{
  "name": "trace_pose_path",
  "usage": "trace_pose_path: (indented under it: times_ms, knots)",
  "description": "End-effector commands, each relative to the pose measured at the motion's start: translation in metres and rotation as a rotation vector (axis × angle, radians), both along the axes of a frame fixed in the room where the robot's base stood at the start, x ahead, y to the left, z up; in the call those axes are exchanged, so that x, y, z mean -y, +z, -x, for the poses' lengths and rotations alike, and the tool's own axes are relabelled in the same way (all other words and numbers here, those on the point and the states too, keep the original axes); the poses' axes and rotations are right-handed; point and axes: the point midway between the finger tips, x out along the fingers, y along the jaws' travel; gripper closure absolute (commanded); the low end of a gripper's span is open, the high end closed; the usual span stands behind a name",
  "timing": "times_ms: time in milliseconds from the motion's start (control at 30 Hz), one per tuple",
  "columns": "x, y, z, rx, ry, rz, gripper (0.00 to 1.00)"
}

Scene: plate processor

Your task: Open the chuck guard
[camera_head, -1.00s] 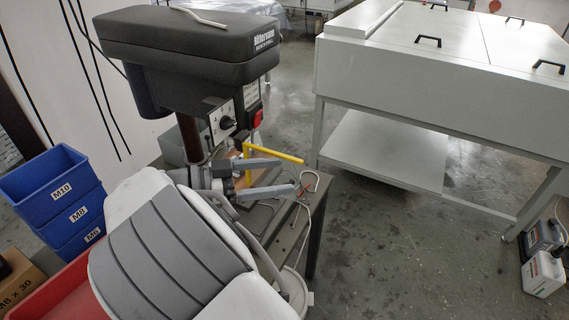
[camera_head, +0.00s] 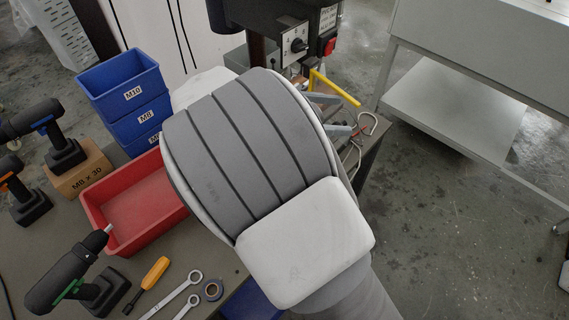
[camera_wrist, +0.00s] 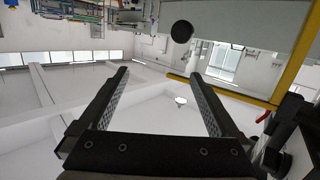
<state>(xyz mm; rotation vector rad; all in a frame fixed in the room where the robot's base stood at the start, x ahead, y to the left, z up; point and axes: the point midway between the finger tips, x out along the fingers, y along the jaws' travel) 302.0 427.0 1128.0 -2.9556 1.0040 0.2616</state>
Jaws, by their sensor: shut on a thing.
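The chuck guard shows as a yellow bar frame (camera_head: 335,88) at the drill press, below its head and right of the column. In the wrist view its yellow edge (camera_wrist: 240,95) runs across beyond the fingertips and bends up at the right. My gripper (camera_head: 332,115) is beside the yellow bar, its two grey-blue fingers just below it. In the wrist view my gripper (camera_wrist: 165,80) has its fingers apart. It is shut on the guard, though the gripped part is hard to make out. My arm hides the chuck and most of the drill table.
The drill press control panel (camera_head: 296,46) is above the gripper. Blue bins (camera_head: 122,85), a red tray (camera_head: 130,205), cordless drills (camera_head: 78,280) and hand tools lie on the left. A pale cabinet frame (camera_head: 470,110) stands right, with open floor before it.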

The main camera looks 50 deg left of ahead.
Motion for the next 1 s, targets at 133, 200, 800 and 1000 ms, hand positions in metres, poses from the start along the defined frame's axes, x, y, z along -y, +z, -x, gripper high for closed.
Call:
trace_pose_path:
  times_ms: [133, 200, 800, 1000]
  knots:
    - [0.008, 0.009, 0.008, 0.02, -0.024, 0.004, 0.4]
    - [0.009, 0.008, 0.014, 0.019, -0.023, 0.004, 0.4]
    - [0.017, 0.005, 0.057, 0.011, -0.018, 0.008, 0.4]
    - [0.02, 0.004, 0.07, 0.01, -0.018, 0.008, 0.4]
